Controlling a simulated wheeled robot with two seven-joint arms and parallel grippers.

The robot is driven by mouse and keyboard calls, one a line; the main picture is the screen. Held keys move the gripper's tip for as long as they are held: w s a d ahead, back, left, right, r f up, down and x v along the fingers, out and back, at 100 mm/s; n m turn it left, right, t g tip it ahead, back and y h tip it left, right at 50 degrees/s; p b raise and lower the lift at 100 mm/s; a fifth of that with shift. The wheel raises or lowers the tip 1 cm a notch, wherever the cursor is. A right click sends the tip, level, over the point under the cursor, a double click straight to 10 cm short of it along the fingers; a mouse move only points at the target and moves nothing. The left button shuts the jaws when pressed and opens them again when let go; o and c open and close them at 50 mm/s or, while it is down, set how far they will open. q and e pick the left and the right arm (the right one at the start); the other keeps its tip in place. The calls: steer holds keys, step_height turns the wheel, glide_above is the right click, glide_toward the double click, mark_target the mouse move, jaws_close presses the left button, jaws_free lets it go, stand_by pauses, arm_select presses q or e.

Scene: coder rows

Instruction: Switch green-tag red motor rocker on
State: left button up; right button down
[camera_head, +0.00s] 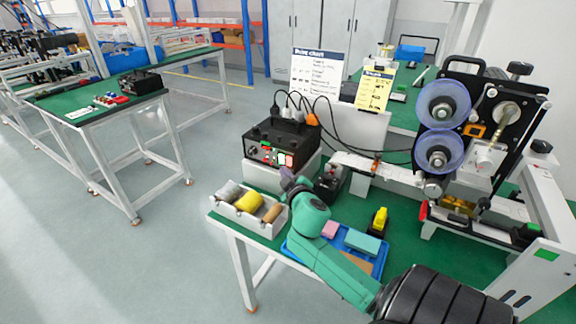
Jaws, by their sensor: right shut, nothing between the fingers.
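The black control box (284,141) stands on a white block at the near left of the green table. Its front panel has a knob at the left and a row of small red, green and pale rockers (281,158). They are too small to tell which rocker is the green-tag red motor one, or how it is set. My right arm comes in from the lower right. Its gripper (286,174) is shut and empty, just below and in front of the panel. I cannot tell whether its tips touch a rocker. My left gripper is out of view.
A white tray (237,215) with rolls lies left of my wrist. A blue tray (376,270) with blocks lies under my forearm. A coder machine with blue reels (443,104) stands at the right. Cables rise behind the box.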

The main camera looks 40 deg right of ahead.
steer(key=shift+s+a, duration=0.1)
steer(key=shift+a, duration=0.15)
steer(key=shift+s+a+r+p, duration=0.15)
steer(key=shift+s+a, duration=0.1)
steer(key=shift+a, duration=0.55)
steer(key=shift+s+a+r+p, duration=0.1)
steer(key=shift+s+a+r, duration=0.1)
steer(key=shift+a, duration=0.6)
steer(key=shift+s+a+r+p, duration=0.1)
steer(key=shift+s+a, duration=0.15)
steer(key=shift+a, duration=0.55)
